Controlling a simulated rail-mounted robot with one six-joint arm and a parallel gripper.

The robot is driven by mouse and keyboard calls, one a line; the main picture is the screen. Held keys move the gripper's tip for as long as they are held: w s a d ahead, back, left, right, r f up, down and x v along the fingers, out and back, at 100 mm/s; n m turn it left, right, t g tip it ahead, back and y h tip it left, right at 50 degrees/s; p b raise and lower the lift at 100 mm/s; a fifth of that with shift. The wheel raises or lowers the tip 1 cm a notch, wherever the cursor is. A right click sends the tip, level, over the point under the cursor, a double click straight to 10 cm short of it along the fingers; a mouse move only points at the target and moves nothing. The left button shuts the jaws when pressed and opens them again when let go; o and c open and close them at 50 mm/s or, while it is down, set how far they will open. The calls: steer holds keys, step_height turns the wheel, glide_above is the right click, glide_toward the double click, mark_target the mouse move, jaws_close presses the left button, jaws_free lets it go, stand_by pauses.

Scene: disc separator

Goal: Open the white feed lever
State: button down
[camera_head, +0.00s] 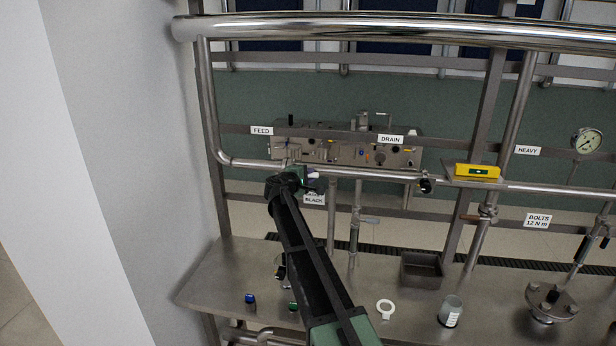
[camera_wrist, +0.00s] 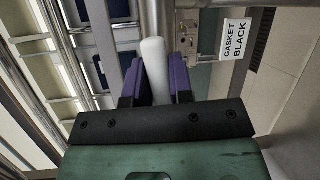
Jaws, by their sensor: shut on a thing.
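The white feed lever (camera_wrist: 153,62) shows in the wrist view as a rounded white handle. It runs between the two purple finger pads of my gripper (camera_wrist: 155,85). My gripper is shut on the lever. In the head view my gripper (camera_head: 300,178) is at the horizontal steel pipe, below the label FEED (camera_head: 262,131). There the lever is mostly hidden by my gripper and too small to make out clearly. The lever's base and valve body cannot be told apart from the pipework.
A GASKET BLACK label (camera_wrist: 235,40) is right of my gripper. A panel with knobs (camera_head: 345,148) stands behind the pipe. A yellow level (camera_head: 477,171) lies on a ledge at the right. The bench below holds a dark tray (camera_head: 421,271), a white ring (camera_head: 385,308) and a beaker (camera_head: 450,311).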

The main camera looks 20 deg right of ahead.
steer(key=shift+f+m+y, duration=0.4)
steer(key=shift+f+m, duration=0.15)
steer(key=shift+m, duration=0.05)
steer(key=c, duration=1)
jaws_free()
steer(key=p+v, duration=0.1)
steer(key=v, duration=0.9)
steer(key=shift+s+a+r+p, duration=0.1)
steer(key=shift+s+a+p, duration=0.1)
steer(key=shift+a+p, duration=0.2)
